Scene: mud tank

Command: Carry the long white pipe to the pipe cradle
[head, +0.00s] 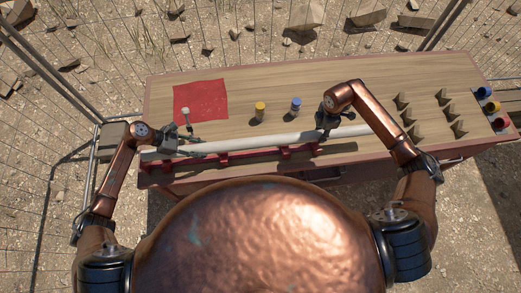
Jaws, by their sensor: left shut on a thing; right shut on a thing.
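The long white pipe (255,142) lies crosswise near the front edge of the table, its right end slightly further back. My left gripper (186,141) is shut on the pipe near its left end. My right gripper (324,129) is shut on the pipe right of its middle. The red pipe cradle (240,158), a long rail with upright supports, runs along the table front just below the pipe in the picture. The pipe overlaps part of it, and I cannot tell whether they touch.
On the wooden table (230,86) are a red cloth (201,99), a yellow-topped can (260,111), a blue-topped can (296,106) and several tan wedge blocks (444,97). Coloured cups (491,106) stand at the right edge. Wire fencing surrounds the area.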

